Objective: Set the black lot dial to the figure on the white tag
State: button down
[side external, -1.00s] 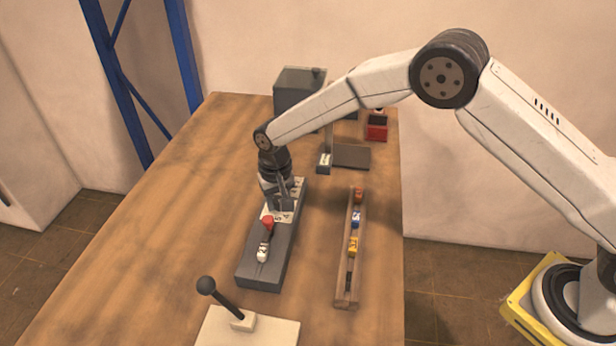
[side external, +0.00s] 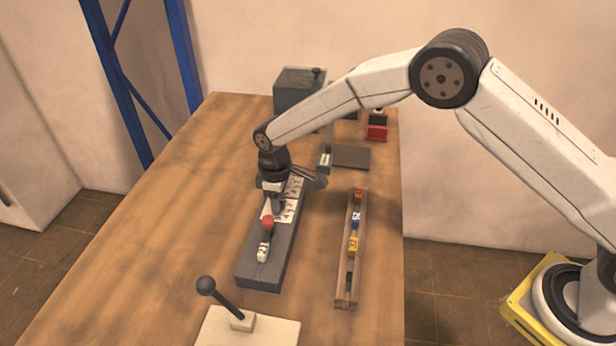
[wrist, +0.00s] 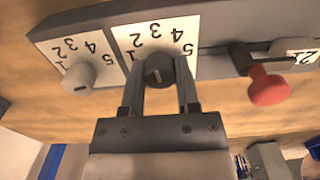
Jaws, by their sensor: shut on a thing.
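The black lot dial (wrist: 158,70) sits on a white plate (wrist: 122,36) with figures 1 to 5 around it, seen upside down in the wrist view. My gripper (wrist: 160,80) is shut on the dial, one finger on each side. The dial has a small light mark, but I cannot tell which figure it points to. In the side view my gripper (side external: 277,208) is down at the grey panel (side external: 262,274) and hides the dial. A white tag (wrist: 304,55) lies at the right in the wrist view; its marks look like 21, upside down, but are not certain.
A lighter grey dial (wrist: 78,77) on a similar plate is beside the held one. A red-knobbed lever (wrist: 268,88) stands on the other side. A wooden rail (side external: 346,296) with coloured blocks and a black-handled lever (side external: 222,302) are nearby. The table's left side is clear.

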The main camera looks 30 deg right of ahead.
jog(key=n, duration=0.7)
dwell(0.4)
jog(key=shift+c, duration=1.7)
grip_release()
jog(key=shift+r, duration=0.15)
jog(key=shift+r, duration=3.8)
jog(key=shift+d, duration=0.15)
